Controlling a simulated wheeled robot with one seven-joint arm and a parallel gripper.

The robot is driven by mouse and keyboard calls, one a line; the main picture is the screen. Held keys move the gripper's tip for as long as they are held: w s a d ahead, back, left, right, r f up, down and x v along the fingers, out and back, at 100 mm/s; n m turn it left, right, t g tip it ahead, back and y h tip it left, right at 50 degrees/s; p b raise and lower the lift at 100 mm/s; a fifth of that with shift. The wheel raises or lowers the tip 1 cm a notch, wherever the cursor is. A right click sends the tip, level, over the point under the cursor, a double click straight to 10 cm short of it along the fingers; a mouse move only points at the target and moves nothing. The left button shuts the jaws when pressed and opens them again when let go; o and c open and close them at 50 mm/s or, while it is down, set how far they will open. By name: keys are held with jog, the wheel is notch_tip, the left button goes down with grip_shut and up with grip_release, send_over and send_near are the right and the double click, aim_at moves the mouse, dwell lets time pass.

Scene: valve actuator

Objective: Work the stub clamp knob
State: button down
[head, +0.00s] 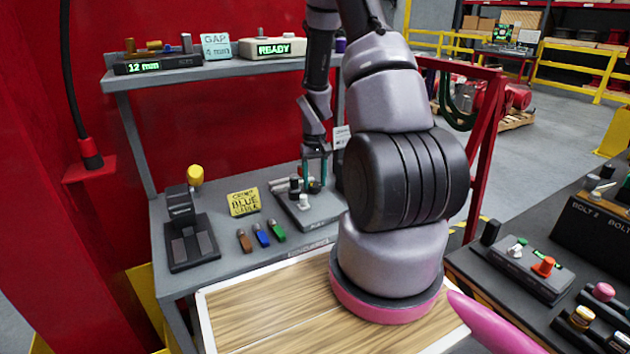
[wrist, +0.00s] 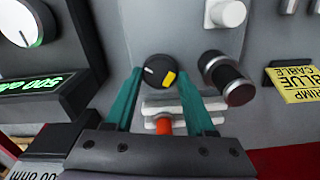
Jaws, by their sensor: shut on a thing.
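My gripper (head: 316,182) reaches down over a grey panel (head: 318,213) on the workbench in the head view. In the wrist view its two teal fingers (wrist: 160,78) stand on either side of a round black knob (wrist: 153,69) with a yellow mark, and they are shut on it. The yellow mark points to the lower right. Just below the knob, between the fingers, are pale clamp bars (wrist: 185,104) with an orange-red stub (wrist: 164,126). My gripper body hides the stub's lower end. The knob is too small to make out in the head view.
A black cylinder with a silver band (wrist: 228,78) stands close to the right finger. A white knob (wrist: 228,12) and a yellow sign (wrist: 298,80) lie beyond. A lit display box (wrist: 45,88) is at left. Several coloured pieces (head: 261,234) lie on the bench.

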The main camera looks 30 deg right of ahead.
aim_at(314, 184)
jog(key=n, duration=0.4)
jog(key=shift+a+n, duration=0.1)
jog(key=shift+n, duration=0.6)
jog(key=shift+c, duration=1.2)
grip_release()
notch_tip(314, 184, up, 11)
jog(key=shift+f, duration=0.1)
